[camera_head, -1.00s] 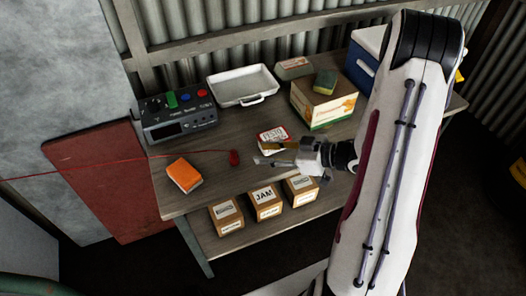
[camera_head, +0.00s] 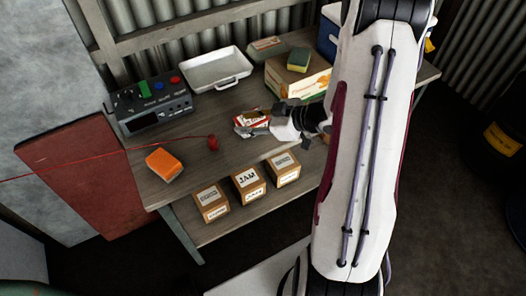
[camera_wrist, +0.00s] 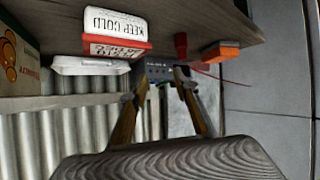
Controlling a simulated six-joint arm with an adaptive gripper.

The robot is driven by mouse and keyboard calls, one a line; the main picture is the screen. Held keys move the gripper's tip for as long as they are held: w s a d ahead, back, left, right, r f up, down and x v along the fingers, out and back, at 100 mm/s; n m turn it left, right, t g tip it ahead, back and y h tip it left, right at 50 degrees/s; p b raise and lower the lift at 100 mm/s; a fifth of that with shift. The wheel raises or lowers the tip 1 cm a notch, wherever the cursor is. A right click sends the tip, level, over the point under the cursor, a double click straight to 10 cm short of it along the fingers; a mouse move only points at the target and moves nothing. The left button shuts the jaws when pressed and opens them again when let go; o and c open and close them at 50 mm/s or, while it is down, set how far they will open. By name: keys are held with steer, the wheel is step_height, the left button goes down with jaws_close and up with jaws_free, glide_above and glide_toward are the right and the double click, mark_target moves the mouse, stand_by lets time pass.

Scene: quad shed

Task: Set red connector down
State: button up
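The red connector (camera_head: 213,142) stands on the wooden table near its front edge, with a thin red cable running off to the left. It also shows in the wrist view (camera_wrist: 181,42), beyond the fingers and apart from them. My gripper (camera_head: 250,131) is to the right of the connector in the head view, overlapping a red and white box. In the wrist view the two fingers (camera_wrist: 162,80) are spread with nothing between them. The exact height of my gripper above the table is hard to tell.
An orange block (camera_head: 164,164) lies left of the connector. The red and white KEEP COLD box (camera_wrist: 115,25) is close to my gripper. A grey device with buttons (camera_head: 150,105), a white tray (camera_head: 217,70) and a carton (camera_head: 297,85) stand behind. Small boxes (camera_head: 248,183) sit on the lower shelf.

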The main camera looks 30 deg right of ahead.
steer(key=w+d+r+m+h, duration=0.25)
steer(key=d+r+h, duration=0.3)
steer(key=r, duration=0.35)
steer(key=s+r+m+h, duration=0.3)
steer(key=s+r+h, duration=0.15)
steer(key=r, duration=0.45)
steer(key=s+a+r+m+g+y, duration=0.1)
steer(key=s+a+g, duration=0.1)
steer(key=s+a, duration=0.5)
steer(key=s+a+r+m+g+y, duration=0.2)
steer(key=s+a, duration=0.5)
steer(key=s, duration=0.9)
steer(key=shift+s+a+r, duration=0.25)
steer(key=shift+r, duration=0.05)
